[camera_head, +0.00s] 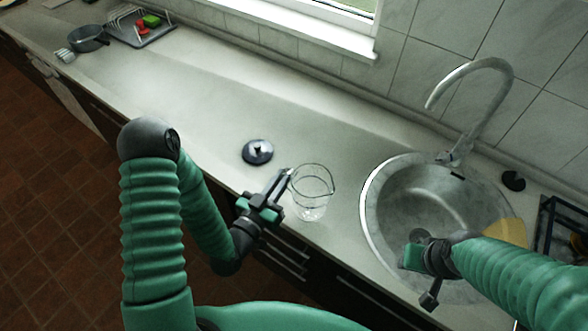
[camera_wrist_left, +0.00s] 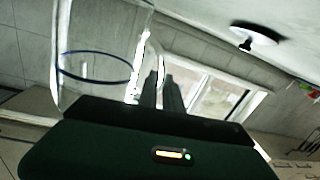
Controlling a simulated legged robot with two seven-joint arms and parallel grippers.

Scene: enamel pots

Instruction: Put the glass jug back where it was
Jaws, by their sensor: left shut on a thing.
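The clear glass jug (camera_head: 312,206) is upright at the front of the counter, just left of the sink. I cannot tell whether its base touches the counter. My left gripper (camera_head: 287,176) is at the jug's left side, shut on its handle. In the left wrist view the jug (camera_wrist_left: 97,68) fills the upper left, with the handle at the dark fingers (camera_wrist_left: 162,92). My right gripper (camera_head: 421,279) hangs over the sink's front left part, away from the jug; its finger opening is unclear.
A dark round lid with a knob (camera_head: 257,151) lies left of the jug. The sink (camera_head: 372,213) with its tall tap (camera_head: 470,115) is to the right. A grey pot (camera_head: 88,39) and a dish rack (camera_head: 140,27) stand far left. The counter between is clear.

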